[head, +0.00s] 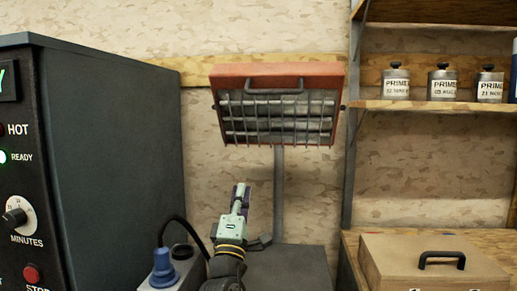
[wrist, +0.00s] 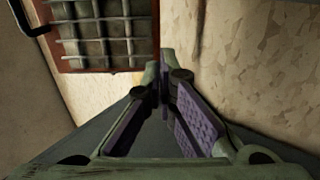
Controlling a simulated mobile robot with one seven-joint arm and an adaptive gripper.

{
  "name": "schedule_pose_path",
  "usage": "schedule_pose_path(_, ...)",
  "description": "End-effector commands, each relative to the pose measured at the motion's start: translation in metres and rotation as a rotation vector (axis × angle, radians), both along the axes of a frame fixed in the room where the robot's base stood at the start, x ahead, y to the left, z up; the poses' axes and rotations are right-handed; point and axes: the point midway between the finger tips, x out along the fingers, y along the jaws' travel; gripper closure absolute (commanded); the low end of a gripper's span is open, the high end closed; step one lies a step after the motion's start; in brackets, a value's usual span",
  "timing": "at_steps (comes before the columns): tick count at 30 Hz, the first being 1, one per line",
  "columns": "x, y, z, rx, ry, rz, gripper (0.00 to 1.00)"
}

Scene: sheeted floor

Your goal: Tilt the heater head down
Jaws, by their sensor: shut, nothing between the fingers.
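The heater head (head: 278,104) is a red-orange box with a wire grille over grey bars. It sits on top of a grey upright post (head: 279,190), its grille facing forward and somewhat down. A dark bar handle (head: 274,86) runs along its upper front. My gripper (head: 241,190) is shut and empty, pointing up, below and left of the head, with a clear gap to it. In the wrist view the heater head (wrist: 104,34) shows at the upper left, beyond the shut purple-padded fingertips (wrist: 165,80). Part of the handle shows at the top-left edge.
A dark cabinet (head: 120,150) with a dial and lights stands at the left. A blue plug (head: 163,268) with a black cable is beside my arm. Shelves with primer cans (head: 397,82) and a wooden box (head: 430,262) with a handle are at the right.

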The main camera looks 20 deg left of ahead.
Motion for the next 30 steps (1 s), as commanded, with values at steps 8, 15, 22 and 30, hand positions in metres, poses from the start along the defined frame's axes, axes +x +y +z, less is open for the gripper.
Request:
schedule_pose_path(8, 0.029, 0.005, 0.022, -0.012, 0.000, -0.020, 1.00)
schedule_pose_path(15, 0.070, 0.017, 0.053, -0.010, 0.000, -0.016, 1.00)
schedule_pose_path(22, 0.100, 0.026, 0.073, -0.009, 0.002, -0.014, 1.00)
schedule_pose_path(30, 0.112, 0.030, 0.079, -0.009, 0.001, -0.013, 1.00)
